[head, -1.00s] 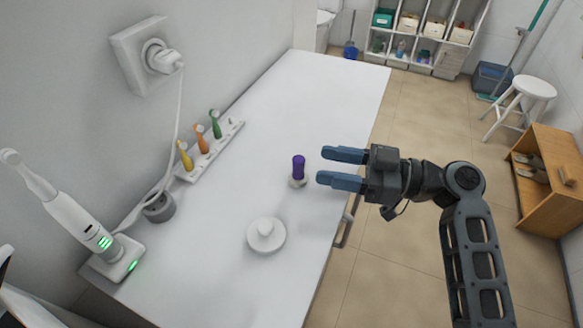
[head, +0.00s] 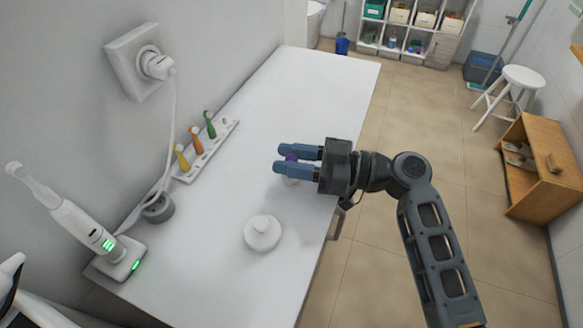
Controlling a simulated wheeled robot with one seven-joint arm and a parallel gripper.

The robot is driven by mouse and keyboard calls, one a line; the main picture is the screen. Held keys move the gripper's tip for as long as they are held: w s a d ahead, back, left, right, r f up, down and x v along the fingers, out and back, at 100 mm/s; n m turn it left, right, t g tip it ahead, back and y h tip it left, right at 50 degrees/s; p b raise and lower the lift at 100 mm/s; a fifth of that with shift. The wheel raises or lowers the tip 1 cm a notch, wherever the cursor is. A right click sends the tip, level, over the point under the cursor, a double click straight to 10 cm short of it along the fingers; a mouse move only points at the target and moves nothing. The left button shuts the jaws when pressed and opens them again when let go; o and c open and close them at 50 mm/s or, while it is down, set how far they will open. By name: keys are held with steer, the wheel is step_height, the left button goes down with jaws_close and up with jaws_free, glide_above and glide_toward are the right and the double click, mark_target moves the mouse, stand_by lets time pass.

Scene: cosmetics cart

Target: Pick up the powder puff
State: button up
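A white round lidded dish (head: 263,233) with a knob stands nearer on the counter (head: 320,90). A white holder (head: 218,142) with several coloured brushes and an electric toothbrush (head: 85,228) on its charger stand along the wall. The far counter is clear.

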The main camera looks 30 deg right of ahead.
jaws_close()
steer(key=shift+d, duration=0.1)
steer(key=s+d+r+b, duration=0.2)
steer(key=s+d+r, duration=0.6)
steer(key=s+d, duration=0.1)
steer(key=shift+s+d+b, duration=0.35)
steer(key=shift+s+d, duration=0.05)
steer(key=shift+d, duration=0.2)
